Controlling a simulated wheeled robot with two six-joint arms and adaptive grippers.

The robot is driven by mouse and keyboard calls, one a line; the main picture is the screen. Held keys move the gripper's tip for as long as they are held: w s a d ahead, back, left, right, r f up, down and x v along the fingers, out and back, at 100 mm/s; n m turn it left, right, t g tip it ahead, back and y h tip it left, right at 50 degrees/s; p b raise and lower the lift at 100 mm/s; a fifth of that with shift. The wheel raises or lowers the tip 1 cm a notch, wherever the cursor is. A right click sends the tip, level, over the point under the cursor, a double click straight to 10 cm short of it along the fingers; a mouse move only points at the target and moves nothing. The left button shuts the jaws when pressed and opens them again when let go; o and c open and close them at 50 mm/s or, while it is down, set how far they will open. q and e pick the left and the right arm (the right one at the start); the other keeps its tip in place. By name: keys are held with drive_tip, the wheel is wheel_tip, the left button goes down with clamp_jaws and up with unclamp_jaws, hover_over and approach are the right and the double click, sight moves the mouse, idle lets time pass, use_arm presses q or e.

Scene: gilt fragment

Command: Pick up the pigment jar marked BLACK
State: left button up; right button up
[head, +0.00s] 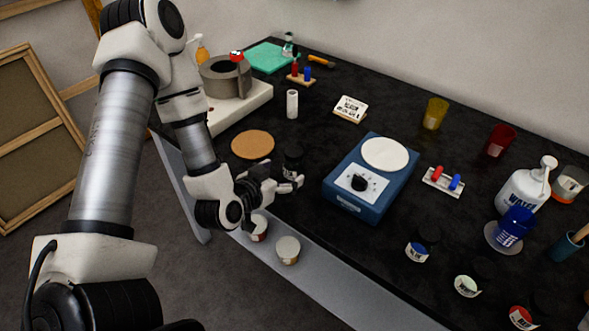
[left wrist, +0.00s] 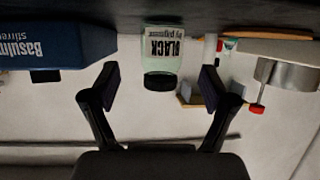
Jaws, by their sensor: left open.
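The jar marked BLACK (left wrist: 162,57) shows upside down in the left wrist view, a pale greenish jar with a black lid. It stands on the dark tabletop between the lines of my two fingers, a little beyond their tips. In the head view its dark top (head: 292,156) shows just behind my fingers, and its lower part is partly hidden. My left gripper (head: 284,179) is open and empty, low over the table's front edge and close to the jar. Its spread fingers also frame the jar in the left wrist view (left wrist: 160,88). My right gripper is out of view.
A blue stirrer (head: 345,200) stands right of the jar and also shows in the left wrist view (left wrist: 55,42). A cork disc (head: 253,144) lies to the left. Two pale-topped jars (head: 288,246) (head: 259,227) are near the front edge. More jars (head: 417,252) stand at the right.

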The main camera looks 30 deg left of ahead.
sight(288, 166)
use_arm(q)
drive_tip(key=x, duration=0.1)
drive_tip(key=p+x, duration=0.1)
drive_tip(key=x, duration=0.3)
drive_tip(key=shift+w+r, duration=0.3)
drive_tip(key=shift+w, duration=0.05)
drive_tip(key=shift+w+a+f, duration=0.1)
drive_tip(key=shift+w+f, duration=0.1)
drive_tip(key=shift+w, duration=0.05)
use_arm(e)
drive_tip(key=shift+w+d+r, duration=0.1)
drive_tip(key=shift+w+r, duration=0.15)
use_arm(q)
drive_tip(key=c, duration=1.4)
